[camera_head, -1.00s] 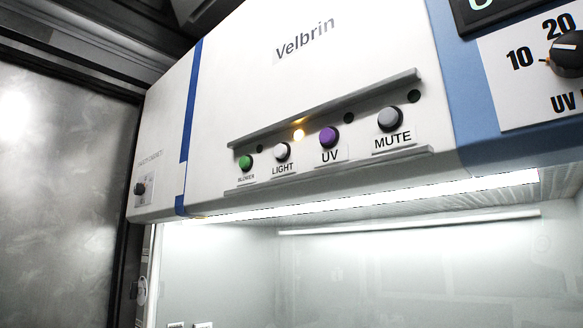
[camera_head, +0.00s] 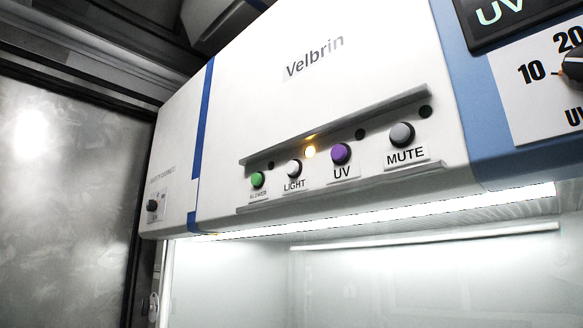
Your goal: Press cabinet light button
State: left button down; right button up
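The cabinet (camera_head: 380,75) is white with blue bands and bears the name Velbrin. Its button row sits low on the front panel. The white LIGHT button (camera_head: 294,168) is between the green BLOWER button (camera_head: 258,179) and the purple UV button (camera_head: 341,153). The grey MUTE button (camera_head: 401,134) is at the right end. A yellow indicator lamp (camera_head: 310,152) glows above and between LIGHT and UV. The lamp strip (camera_head: 390,212) under the panel is bright white. Neither of my grippers is in the head view.
A grey ledge (camera_head: 340,124) runs above the buttons and a thin one below. A UV dial (camera_head: 573,64) and a dark display (camera_head: 495,15) are at the upper right. A small knob (camera_head: 152,205) is on the left side panel. A grey metal wall (camera_head: 65,200) stands at the left.

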grip_shut()
dwell(1.4)
